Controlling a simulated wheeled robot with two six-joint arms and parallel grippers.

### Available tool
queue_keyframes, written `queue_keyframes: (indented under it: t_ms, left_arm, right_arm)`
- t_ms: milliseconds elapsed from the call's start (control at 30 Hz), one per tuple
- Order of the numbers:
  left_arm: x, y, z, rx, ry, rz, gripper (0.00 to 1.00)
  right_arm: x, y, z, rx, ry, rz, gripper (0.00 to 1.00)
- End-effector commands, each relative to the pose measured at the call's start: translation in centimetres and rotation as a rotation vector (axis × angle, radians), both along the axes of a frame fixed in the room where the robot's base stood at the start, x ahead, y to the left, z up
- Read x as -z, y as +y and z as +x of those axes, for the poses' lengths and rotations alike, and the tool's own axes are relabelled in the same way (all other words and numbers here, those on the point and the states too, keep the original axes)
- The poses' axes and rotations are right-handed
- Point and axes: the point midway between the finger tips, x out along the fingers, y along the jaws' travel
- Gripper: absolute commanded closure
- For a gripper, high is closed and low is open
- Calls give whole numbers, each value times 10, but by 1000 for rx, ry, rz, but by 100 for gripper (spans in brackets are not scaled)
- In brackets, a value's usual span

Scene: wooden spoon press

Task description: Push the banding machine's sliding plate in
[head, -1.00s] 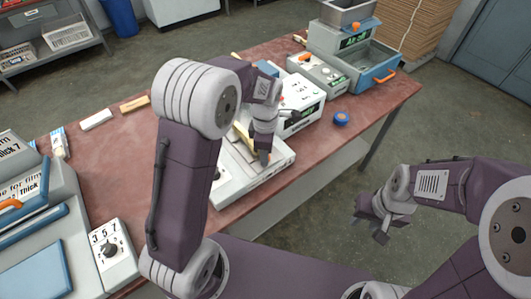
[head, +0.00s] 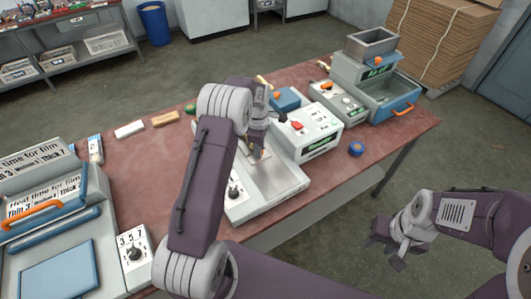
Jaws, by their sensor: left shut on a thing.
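The banding machine (head: 307,133) is a white and grey unit with a red button and a green display, standing mid-table. Its flat grey sliding plate (head: 275,178) lies on the low base in front of my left arm. My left gripper (head: 257,152) points down at the plate's far part, shut on what seems to be the plate's handle. A small tan piece shows beside the fingertips. My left forearm hides the left part of the machine. My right gripper (head: 389,253) is open and empty, off the table's front edge above the floor.
A blue tape roll (head: 356,149) lies right of the machine. A blue-grey machine with a tray (head: 398,97) stands at the table's far right end. A film machine (head: 55,215) fills the left. White (head: 129,129) and tan (head: 165,119) blocks lie at the back.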

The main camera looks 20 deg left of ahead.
Motion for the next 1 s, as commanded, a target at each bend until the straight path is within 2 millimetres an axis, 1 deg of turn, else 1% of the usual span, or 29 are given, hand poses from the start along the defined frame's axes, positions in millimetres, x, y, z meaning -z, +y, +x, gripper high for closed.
queue_keyframes:
  t_ms: [33,200,533,567,600,633,900,1000]
  left_arm:
    - [-2,3,3,-1,-1,0,100]
    - [-1,9,8,0,-4,0,100]
    - [-1,10,9,1,-8,3,100]
    - [-1,10,9,1,-9,4,69]
    - [-1,10,9,0,-9,3,58]
    - [-1,10,9,0,-8,3,50]
    - [0,9,8,0,-3,1,50]
    - [-7,9,8,0,-4,0,50]
  right_arm:
    - [-4,0,0,0,0,0,63]
    - [-5,0,0,0,0,0,63]
    - [-5,0,0,0,0,0,63]
    - [-5,0,0,0,0,0,63]
    - [-5,0,0,0,0,0,63]
    - [-5,0,0,0,0,0,63]
    - [-5,0,0,0,0,0,63]
    - [-4,0,0,0,0,0,63]
